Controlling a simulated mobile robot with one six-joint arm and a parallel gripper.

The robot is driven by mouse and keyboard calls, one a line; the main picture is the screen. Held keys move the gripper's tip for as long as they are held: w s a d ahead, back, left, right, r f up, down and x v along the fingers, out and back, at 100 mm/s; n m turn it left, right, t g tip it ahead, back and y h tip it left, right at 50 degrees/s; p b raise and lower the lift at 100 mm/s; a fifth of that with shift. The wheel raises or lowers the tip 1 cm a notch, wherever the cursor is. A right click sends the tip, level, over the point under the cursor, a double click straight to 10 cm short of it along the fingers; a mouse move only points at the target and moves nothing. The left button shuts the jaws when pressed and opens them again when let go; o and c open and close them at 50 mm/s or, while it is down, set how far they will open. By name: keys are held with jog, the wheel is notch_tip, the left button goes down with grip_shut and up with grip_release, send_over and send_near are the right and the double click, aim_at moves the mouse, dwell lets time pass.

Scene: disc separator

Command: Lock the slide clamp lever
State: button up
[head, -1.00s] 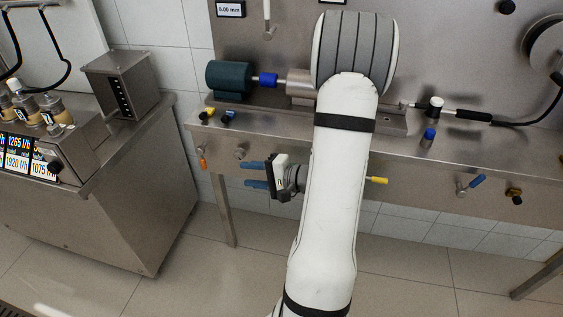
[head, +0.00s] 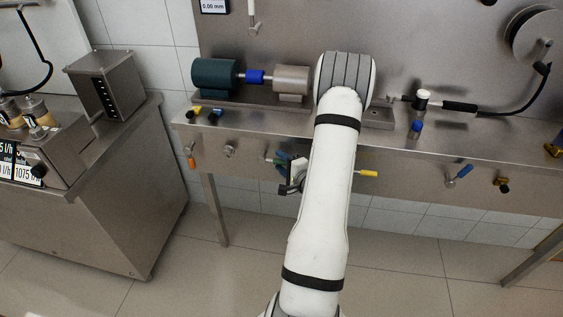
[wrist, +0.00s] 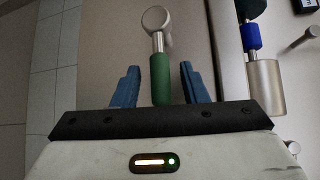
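A lever with a green handle (wrist: 160,80) and a round metal hub (wrist: 157,19) lies between the fingers of my gripper (wrist: 158,70) in the wrist view. My gripper is open, with a blue finger on each side of the handle and a gap on both sides. In the head view my gripper (head: 281,163) is in front of the steel bench's front panel, below the bench top. Only a small part of the green handle (head: 271,160) shows there. No label marks which lever is the slide clamp's.
A dark green motor (head: 214,75) with a blue coupling (head: 254,76) stands on the bench top. A steel cabinet (head: 95,215) is at the left.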

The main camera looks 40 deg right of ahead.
jog(key=shift+w, duration=0.15)
jog(key=shift+c, duration=0.4)
grip_shut()
